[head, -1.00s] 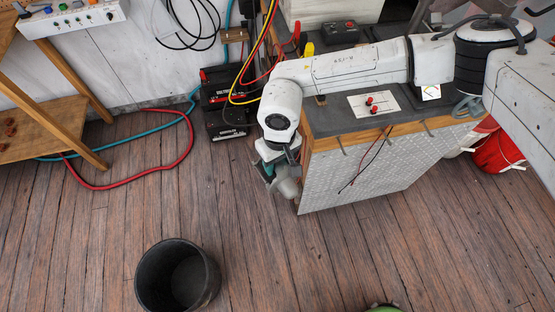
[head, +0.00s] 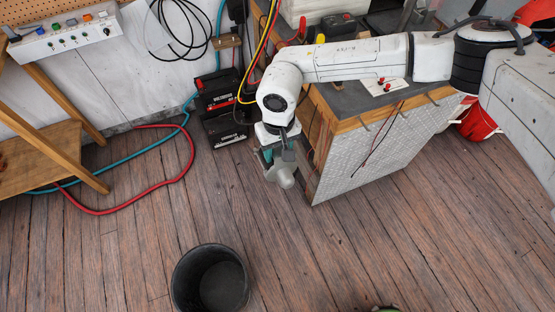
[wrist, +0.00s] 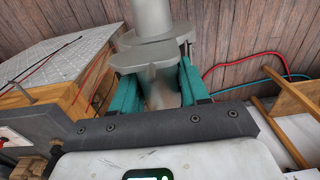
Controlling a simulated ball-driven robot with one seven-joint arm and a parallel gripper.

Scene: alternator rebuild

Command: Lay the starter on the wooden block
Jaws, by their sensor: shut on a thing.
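The starter (head: 284,178), a grey metal cylinder, hangs from my gripper (head: 275,157) in the head view, over the floor just left of the workbench's near corner. In the wrist view, the teal fingers of my gripper (wrist: 155,72) are shut on the starter (wrist: 152,18) from both sides. Its wider grey body extends beyond the fingertips, and its far end is cut off by the frame.
The workbench (head: 375,150) stands right of my gripper, with a red-knobbed plate (head: 384,86) on top. Batteries (head: 222,105) stand by the wall. A black bucket (head: 211,279) is on the floor. A red hose (head: 185,165) and a wooden shelf (head: 45,155) are at left. Middle floor is clear.

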